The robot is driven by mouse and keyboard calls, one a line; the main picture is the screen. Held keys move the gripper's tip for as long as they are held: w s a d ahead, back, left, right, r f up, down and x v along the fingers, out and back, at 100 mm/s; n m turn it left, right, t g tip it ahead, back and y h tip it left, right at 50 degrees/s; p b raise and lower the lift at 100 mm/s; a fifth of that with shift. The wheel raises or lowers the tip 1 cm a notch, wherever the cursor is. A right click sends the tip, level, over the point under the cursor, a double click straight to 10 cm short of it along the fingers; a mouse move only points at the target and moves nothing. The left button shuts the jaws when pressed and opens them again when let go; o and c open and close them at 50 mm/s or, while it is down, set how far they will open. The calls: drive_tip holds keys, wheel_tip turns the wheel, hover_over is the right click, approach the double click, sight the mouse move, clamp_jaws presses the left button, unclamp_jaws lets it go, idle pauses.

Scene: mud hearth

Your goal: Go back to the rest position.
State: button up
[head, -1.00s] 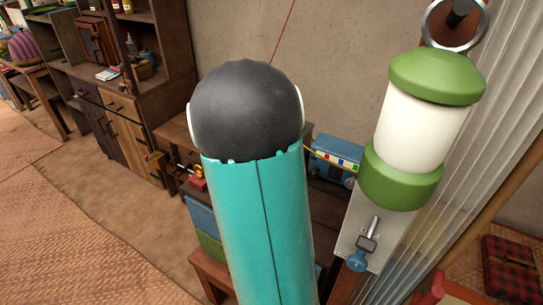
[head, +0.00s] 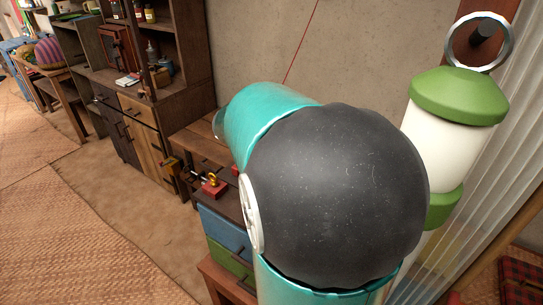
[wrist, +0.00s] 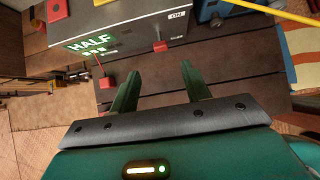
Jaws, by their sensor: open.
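My gripper (wrist: 160,92) shows in the wrist view with its two green fingers spread apart and nothing between them. It is over a dark plank table top (wrist: 230,65). A grey box with a green "HALF" label (wrist: 140,22) stands just beyond the fingertips. A small red block (wrist: 106,80) is near the left finger; I cannot tell if they touch. In the head view my teal arm and its dark joint fill the middle and hide the gripper.
A green and white cylinder (head: 437,135) hangs on the wall at right. Blue and green drawers (head: 225,232) stand beside my arm, below a small red item with a yellow hook (head: 213,185). A wooden cabinet (head: 150,130) stands at back left. The matted floor (head: 60,220) at left is clear.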

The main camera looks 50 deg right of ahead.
idle(0.4)
drive_tip(key=s+a+r+m+t+y, duration=0.1)
drive_tip(key=s+a+m+y, duration=0.1)
drive_tip(key=a+m, duration=0.4)
drive_tip(key=s+a+r+m+t+y, duration=0.1)
drive_tip(key=a+m, duration=0.5)
drive_tip(key=a, duration=1)
drive_tip(key=s+a+r+m+t+y, duration=0.2)
drive_tip(key=a+m, duration=0.5)
drive_tip(key=a, duration=0.4)
drive_tip(key=s+t+y, duration=0.1)
drive_tip(key=s+y, duration=0.1)
drive_tip(key=shift+a+y, duration=0.35)
drive_tip(key=shift+y, duration=0.05)
drive_tip(key=shift+c, duration=1.2)
drive_tip(key=shift+a, duration=0.1)
